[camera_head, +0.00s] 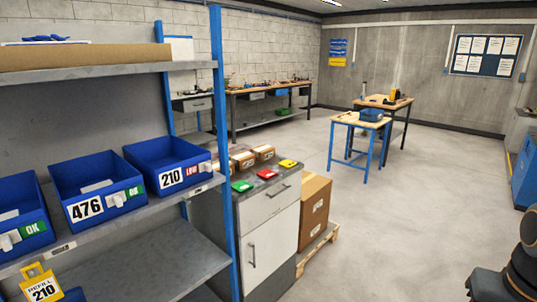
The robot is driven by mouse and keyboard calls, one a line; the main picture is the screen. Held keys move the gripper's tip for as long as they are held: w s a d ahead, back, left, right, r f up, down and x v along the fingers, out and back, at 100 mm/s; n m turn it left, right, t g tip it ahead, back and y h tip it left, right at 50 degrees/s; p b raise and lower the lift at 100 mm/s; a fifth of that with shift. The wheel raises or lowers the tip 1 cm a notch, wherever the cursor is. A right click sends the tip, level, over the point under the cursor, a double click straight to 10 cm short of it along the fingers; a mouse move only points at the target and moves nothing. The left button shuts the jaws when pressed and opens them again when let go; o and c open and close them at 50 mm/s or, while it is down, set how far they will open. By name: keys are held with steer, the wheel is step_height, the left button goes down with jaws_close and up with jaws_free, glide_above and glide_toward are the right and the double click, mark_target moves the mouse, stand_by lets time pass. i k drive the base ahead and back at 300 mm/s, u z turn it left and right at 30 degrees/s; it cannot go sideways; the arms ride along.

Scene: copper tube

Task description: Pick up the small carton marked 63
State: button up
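Small brown cartons stand on top of the grey cabinet (268,207). One carton (243,160) is at the middle left of its top and another carton (264,153) is just right of and behind it. Part of a further brown carton shows behind the blue shelf post. Their labels are too small to read, so I cannot tell which is marked 63. Dark parts of my arm show at the lower right edge. My gripper is not in view.
A blue-posted shelf (145,222) with blue bins (112,200) stands at left. A large carton (315,205) sits on a pallet (318,250) right of the cabinet. The floor at centre right is clear.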

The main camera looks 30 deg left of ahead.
mark_target(244, 160)
steer(key=z, duration=0.05)
steer(key=i, duration=1.75)
steer(key=u, duration=0.55)
steer(key=i, duration=1)
steer(key=u, duration=1.65)
steer(key=i, duration=0.85)
steer(key=u, duration=0.7)
